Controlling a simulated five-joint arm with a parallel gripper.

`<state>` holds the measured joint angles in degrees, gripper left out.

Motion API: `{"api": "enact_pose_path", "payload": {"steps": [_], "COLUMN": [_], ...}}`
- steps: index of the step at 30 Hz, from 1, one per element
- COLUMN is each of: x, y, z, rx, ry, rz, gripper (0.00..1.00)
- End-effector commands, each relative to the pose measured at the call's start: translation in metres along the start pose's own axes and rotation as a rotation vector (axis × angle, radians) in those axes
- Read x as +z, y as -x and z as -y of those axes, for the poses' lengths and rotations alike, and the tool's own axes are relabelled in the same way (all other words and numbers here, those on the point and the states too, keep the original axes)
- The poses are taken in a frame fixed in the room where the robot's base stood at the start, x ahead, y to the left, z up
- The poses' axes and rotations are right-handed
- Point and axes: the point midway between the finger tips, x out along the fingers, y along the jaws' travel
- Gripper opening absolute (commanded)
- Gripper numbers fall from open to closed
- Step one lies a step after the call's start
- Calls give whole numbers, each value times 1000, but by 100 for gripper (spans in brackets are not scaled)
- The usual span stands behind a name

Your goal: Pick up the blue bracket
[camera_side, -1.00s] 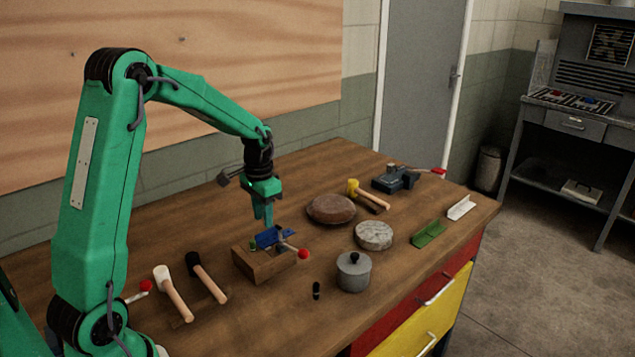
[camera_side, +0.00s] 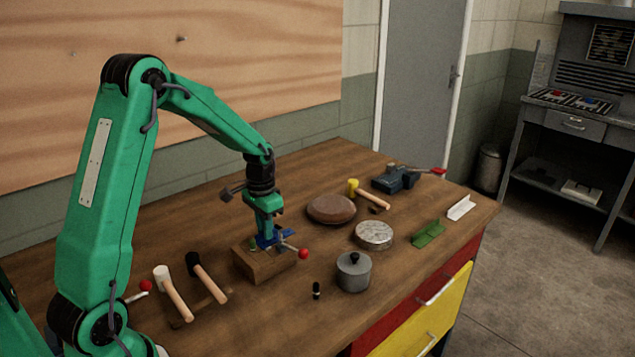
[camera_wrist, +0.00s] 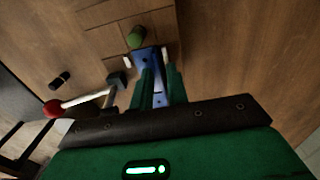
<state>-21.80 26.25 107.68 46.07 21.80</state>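The blue bracket (camera_side: 268,243) sits on a wooden block (camera_side: 262,268), partly hidden by my gripper. In the wrist view the bracket (camera_wrist: 147,58) shows beyond and between my fingers. My gripper (camera_side: 266,232) is lowered onto it from above; in the wrist view my gripper (camera_wrist: 160,75) has one green finger on each side of a blue strip of the bracket. I cannot tell whether the fingers touch it. A clamp with a red-ball handle (camera_side: 303,253) lies against the bracket's right side. A small green knob (camera_wrist: 137,37) is at its far end.
White (camera_side: 163,274) and black (camera_side: 193,262) mallets lie left of the block. A lidded grey pot (camera_side: 353,272), round stone disc (camera_side: 374,235) and brown pad (camera_side: 331,209) stand to the right. Green (camera_side: 428,234) and white (camera_side: 461,207) brackets lie near the right edge.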

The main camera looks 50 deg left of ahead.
Motion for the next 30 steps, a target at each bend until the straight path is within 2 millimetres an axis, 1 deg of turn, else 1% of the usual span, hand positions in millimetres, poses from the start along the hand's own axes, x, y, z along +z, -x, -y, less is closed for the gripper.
{"api": "enact_pose_path", "payload": {"steps": [1, 2, 13, 17, 20, 23, 30], "x": [0, 0, 0, 0, 0, -1, -1], "y": [0, 0, 1, 5, 12, 24, 60], "z": [0, 0, 0, 0, 0, 0, 0], "rx": [0, 0, 0, -1, -1, -2, -2], "ry": [0, 0, 0, 0, 0, 0, 0], "rz": [0, 0, -1, -2, -2, -4, -5], "gripper": [6, 0, 0, 0, 0, 0, 0]}}
